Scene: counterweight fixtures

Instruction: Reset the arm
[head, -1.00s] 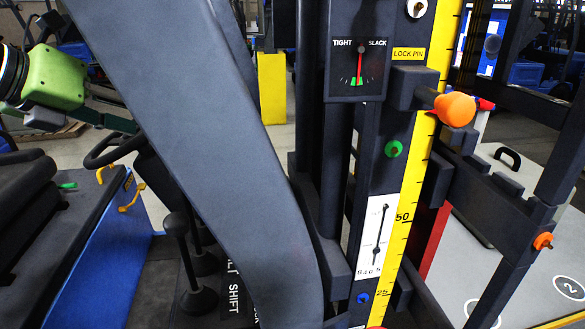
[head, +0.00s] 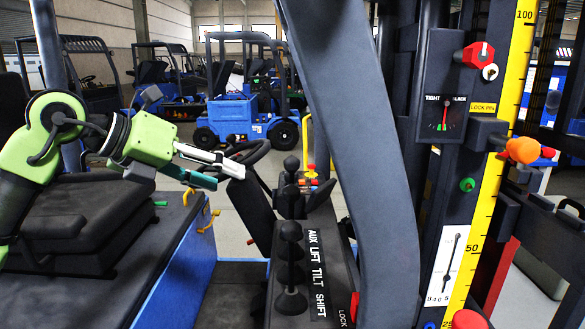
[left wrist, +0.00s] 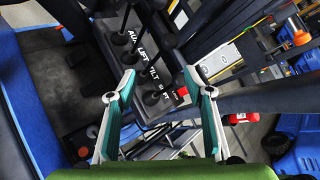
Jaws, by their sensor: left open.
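My left arm is green and comes in from the left in the head view. Its gripper (head: 212,170) is held in the air above the blue machine's floor, left of the steering wheel (head: 245,152). In the left wrist view the two fingers (left wrist: 168,88) are spread apart with nothing between them. Beyond them are black levers (left wrist: 160,62) on a console labelled AUX, LIFT, TILT and SHIFT. The same lever console (head: 312,240) shows in the head view, apart from the gripper. My right gripper is not in view.
A thick dark pillar (head: 355,150) rises right of the console. Right of it stand a TIGHT/SLACK gauge (head: 445,115), an orange lock-pin knob (head: 522,150) and a yellow scale (head: 490,200). A black seat (head: 75,225) is below my left arm. Blue forklifts (head: 235,105) stand behind.

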